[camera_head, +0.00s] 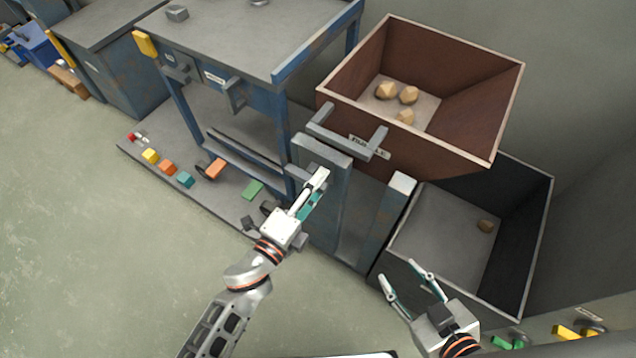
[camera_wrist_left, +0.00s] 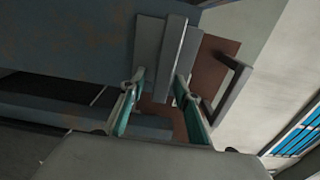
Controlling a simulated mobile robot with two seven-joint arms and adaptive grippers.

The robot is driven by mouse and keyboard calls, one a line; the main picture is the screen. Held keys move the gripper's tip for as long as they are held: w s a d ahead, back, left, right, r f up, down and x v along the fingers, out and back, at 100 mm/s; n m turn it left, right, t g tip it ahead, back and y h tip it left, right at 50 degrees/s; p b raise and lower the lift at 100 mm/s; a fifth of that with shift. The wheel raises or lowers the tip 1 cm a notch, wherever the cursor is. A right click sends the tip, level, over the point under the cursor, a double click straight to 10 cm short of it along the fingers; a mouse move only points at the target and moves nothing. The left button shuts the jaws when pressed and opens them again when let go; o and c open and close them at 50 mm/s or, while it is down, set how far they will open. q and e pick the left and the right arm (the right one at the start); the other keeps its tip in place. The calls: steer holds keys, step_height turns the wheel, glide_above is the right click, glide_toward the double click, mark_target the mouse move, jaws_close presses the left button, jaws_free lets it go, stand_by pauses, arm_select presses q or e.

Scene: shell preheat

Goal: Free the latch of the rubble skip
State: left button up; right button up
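The rubble skip is the open brown bin (camera_head: 440,150) at upper right, level, with several stones in it. A grey bracket handle (camera_head: 345,143) and a label are on its near side. A small grey bar (camera_head: 301,172), perhaps the latch, sticks out from the post left of the skip. My left gripper (camera_head: 320,178) is at this post. In the left wrist view its fingers (camera_wrist_left: 160,85) are apart, with a grey upright piece (camera_wrist_left: 150,50) at their tips; whether they touch it is unclear. My right gripper (camera_head: 405,272) is open and empty, below the skip.
A dark lower bin (camera_head: 440,225) with one stone stands under the skip. A blue-grey workbench (camera_head: 250,45) is left of it. Coloured blocks lie on the low shelf (camera_head: 225,190). The floor at left is clear.

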arm_select(q)
steer(key=v, duration=0.7)
steer(key=shift+s, duration=0.2)
steer(key=shift+a, duration=0.15)
